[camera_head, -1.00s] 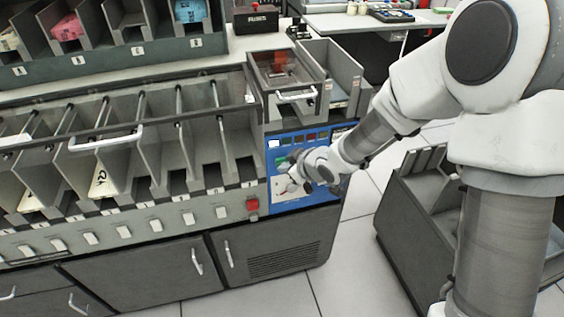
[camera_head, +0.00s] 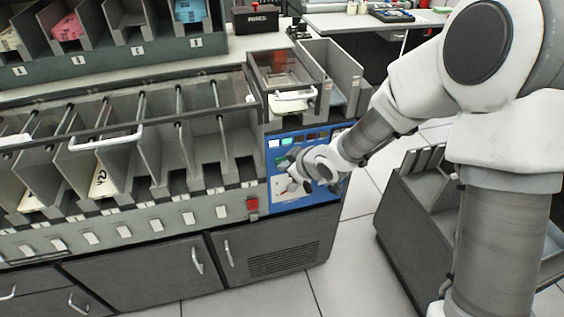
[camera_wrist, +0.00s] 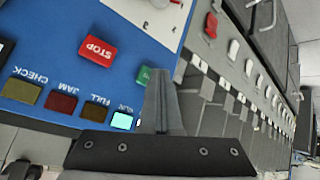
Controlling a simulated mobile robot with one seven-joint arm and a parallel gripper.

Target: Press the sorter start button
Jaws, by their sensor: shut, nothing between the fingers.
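The sorter's blue control panel (camera_head: 290,202) is at the right end of the machine, and it also fills the upper left of the wrist view (camera_wrist: 60,25). The green button (camera_wrist: 143,75) shows only in part; my gripper (camera_wrist: 162,72) hides the rest. My gripper's fingers are shut and empty, with the tips right at the green button; I cannot tell whether they touch it. In the head view my gripper (camera_head: 292,172) is in front of the panel. The red STOP button (camera_wrist: 98,50) is beside the green one. The RUN lamp (camera_wrist: 122,120) glows cyan.
The CHECK (camera_wrist: 22,91), JAM (camera_wrist: 61,103) and FULL (camera_wrist: 96,111) lamps look unlit. A red switch (camera_head: 252,205) is on the machine's lower front edge. The card hopper (camera_head: 345,75) is above the panel. A grey cart (camera_head: 415,220) stands at the right.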

